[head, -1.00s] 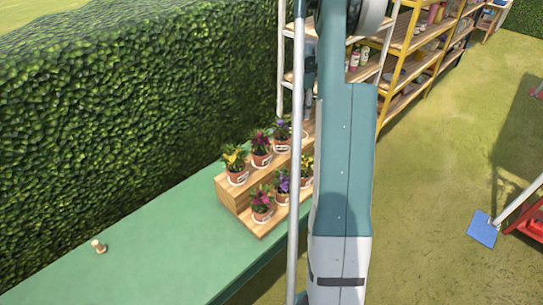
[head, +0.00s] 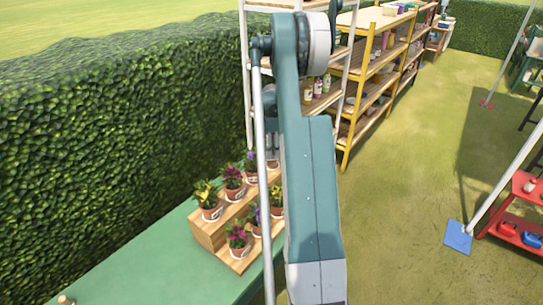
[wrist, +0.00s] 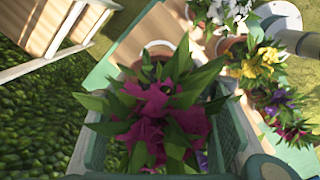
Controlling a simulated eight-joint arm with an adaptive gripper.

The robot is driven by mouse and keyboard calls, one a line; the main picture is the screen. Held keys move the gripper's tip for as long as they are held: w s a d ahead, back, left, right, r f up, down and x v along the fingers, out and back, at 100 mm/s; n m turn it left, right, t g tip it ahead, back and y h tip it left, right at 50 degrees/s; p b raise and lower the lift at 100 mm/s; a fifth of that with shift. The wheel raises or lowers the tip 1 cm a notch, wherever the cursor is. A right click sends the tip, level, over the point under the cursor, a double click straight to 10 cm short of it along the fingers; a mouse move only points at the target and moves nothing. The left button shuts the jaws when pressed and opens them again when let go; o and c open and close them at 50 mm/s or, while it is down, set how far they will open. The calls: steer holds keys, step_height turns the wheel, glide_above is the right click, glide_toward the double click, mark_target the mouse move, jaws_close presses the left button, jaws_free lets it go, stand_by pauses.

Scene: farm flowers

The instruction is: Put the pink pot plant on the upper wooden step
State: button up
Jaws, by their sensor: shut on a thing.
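A plant with magenta-pink flowers (wrist: 165,95) and green leaves fills the middle of the wrist view. My gripper (wrist: 163,110) is shut on this pink pot plant, with a green mesh finger on each side. Its leaves cover most of its pot. In the head view my gripper is hidden behind my arm. The two wooden steps (head: 207,233) stand on the green table. The upper step bears yellow, magenta (head: 233,178) and purple plants. The lower step bears a magenta plant (head: 239,236) and others, partly behind my arm. I cannot tell whether the held pot touches a surface.
The green table (head: 150,270) is bare left of the steps, except for a small peg (head: 66,300). A hedge (head: 120,120) runs behind it. White and yellow shelves (head: 350,130) stand beyond. In the wrist view, yellow flowers (wrist: 262,65) and other pot plants stand close at right.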

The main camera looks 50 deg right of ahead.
steer(key=shift+f, duration=0.1)
steer(key=shift+f, duration=1.8)
steer(key=shift+f, duration=0.1)
steer(key=o, duration=1.1)
step_height(320, 180, up, 12)
steer(key=shift+r, duration=0.15)
